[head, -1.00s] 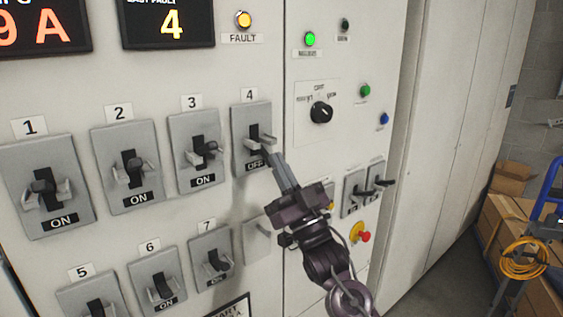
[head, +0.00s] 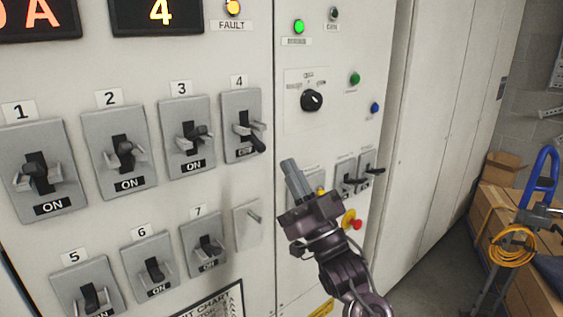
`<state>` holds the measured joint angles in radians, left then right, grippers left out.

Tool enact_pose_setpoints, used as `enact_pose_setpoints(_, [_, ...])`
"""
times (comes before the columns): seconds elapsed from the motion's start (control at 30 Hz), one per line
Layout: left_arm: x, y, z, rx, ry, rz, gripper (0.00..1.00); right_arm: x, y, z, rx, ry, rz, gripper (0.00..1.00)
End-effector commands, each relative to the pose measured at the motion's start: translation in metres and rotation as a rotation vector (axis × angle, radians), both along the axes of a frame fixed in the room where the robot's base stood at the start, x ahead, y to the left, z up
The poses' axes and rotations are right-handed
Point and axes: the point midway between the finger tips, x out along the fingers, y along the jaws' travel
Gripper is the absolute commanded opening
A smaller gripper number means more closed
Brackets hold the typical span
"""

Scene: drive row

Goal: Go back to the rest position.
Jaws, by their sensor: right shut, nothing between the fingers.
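My right gripper (head: 293,178) is shut and empty, held in front of the cabinet to the lower right of breaker 4. It stands apart from that breaker. Breaker 4 (head: 238,104) has its handle tilted down to the right, and the handle partly covers its label. Breakers 1 (head: 63,150), 2 (head: 103,135) and 3 (head: 172,120) in the same row show ON labels. My gripper and arm hide part of the panel to the right of the lower row. My left gripper does not show.
The cabinet front (head: 240,55) fills the left and middle. A black rotary knob (head: 312,100), small levers (head: 350,180) and a red emergency button (head: 356,225) are close to my right arm. A blue-framed cart (head: 541,178), an orange cable (head: 512,248) and boxes stand at the right.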

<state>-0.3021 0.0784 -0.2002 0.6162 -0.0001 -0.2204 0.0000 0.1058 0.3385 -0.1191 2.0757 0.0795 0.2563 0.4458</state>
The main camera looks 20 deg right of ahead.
Motion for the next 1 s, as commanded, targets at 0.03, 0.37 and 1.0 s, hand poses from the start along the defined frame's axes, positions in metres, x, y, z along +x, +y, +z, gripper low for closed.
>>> enact_pose_setpoints(0.03, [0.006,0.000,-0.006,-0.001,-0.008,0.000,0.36,-0.005,-0.002,-0.009,0.000,0.001,0.000,0.00])
enact_pose_setpoints(0.37, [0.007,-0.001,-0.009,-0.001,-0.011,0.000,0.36,-0.014,-0.006,-0.018,-0.001,0.006,-0.003,0.00])
enact_pose_setpoints(1.0, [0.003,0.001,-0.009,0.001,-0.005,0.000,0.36,0.049,-0.047,-0.417,-0.154,0.861,-0.222,0.00])
